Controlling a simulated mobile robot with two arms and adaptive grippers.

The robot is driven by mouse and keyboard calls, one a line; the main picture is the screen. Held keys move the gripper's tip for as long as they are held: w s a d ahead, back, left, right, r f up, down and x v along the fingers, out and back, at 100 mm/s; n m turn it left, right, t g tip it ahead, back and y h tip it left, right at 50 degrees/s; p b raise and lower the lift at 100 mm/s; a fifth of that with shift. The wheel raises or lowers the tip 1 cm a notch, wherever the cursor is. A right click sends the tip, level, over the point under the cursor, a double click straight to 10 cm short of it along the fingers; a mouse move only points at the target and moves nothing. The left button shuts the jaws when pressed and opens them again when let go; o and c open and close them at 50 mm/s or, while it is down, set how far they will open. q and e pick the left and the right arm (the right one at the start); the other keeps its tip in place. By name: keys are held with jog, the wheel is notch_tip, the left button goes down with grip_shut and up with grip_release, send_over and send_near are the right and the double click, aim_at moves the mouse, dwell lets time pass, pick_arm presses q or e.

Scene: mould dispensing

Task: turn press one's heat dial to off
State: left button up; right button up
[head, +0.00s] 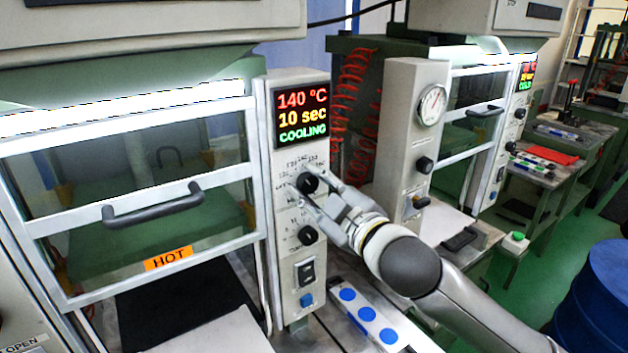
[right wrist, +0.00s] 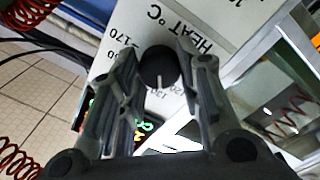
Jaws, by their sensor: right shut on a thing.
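Press one's heat dial (head: 307,183) is a round black knob on the grey control panel (head: 283,250), below the display (head: 302,115). The display reads 140 °C, 10 sec, COOLING. My right gripper (head: 311,182) is shut on the dial, with one finger on either side of it. In the right wrist view the dial (right wrist: 158,68) sits between the fingertips, beside a "HEAT °C" label and a 170 mark. Its white pointer line points down in that picture. Parts of the scale are hidden by the fingers. My left gripper is not in view.
A second black dial (head: 308,235), a switch (head: 306,272) and a blue button (head: 306,299) sit lower on the panel. The press door with its black handle (head: 153,208) and orange HOT label (head: 168,258) is left of it. A strip with blue discs (head: 367,314) lies below.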

jog(key=n+p, duration=0.2)
jog(key=n, duration=0.3)
jog(key=shift+n+p, duration=0.3)
jog(key=n+p, duration=0.1)
jog(key=n, duration=0.2)
jog(key=shift+f+n+y+p, duration=0.1)
jog(key=shift+n+y+p, duration=0.2)
jog(key=shift+n+p, duration=0.55)
jog(key=shift+f+n, duration=0.1)
jog(key=shift+n, duration=0.45)
jog(key=o, duration=1)
jog(key=shift+o, duration=0.2)
jog(key=v, duration=1.2)
